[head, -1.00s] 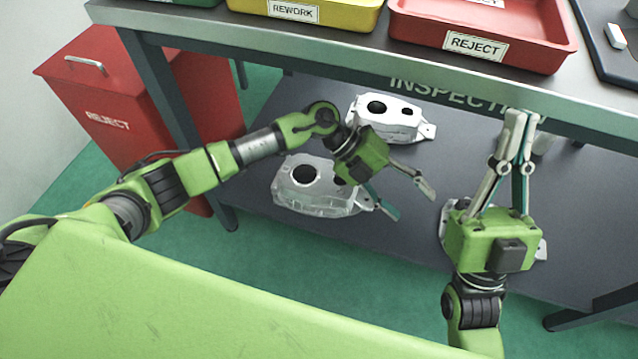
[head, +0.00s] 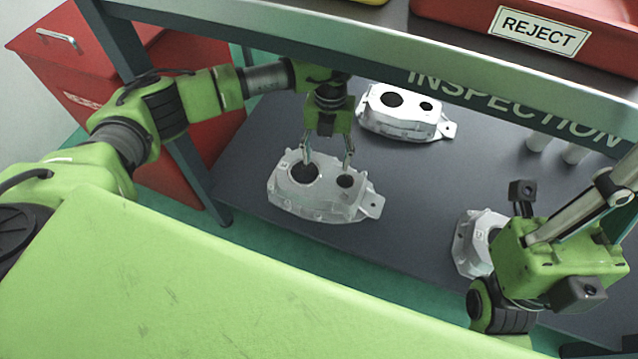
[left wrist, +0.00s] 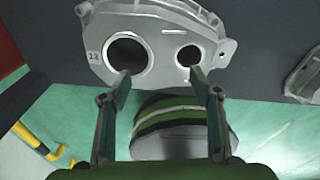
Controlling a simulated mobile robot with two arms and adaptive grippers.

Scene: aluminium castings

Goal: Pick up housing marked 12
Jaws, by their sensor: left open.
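A silver cast housing (head: 325,205) with one large and one small round hole lies on the lower shelf. In the left wrist view the housing (left wrist: 160,25) bears a small mark at its left that looks like 12. My left gripper (head: 328,163) points down over it, its fingers apart and empty. In the left wrist view the fingertips (left wrist: 160,74) sit near the two holes, one by each; I cannot tell whether they touch. My right gripper (head: 605,190) is at the right, its fingertips cut off by the frame edge.
A second housing (head: 405,122) lies behind on the shelf (head: 420,200). A third (head: 470,245) is partly hidden behind my right gripper. The upper bench edge (head: 330,38) overhangs the shelf. A red bin (head: 100,75) stands at the left.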

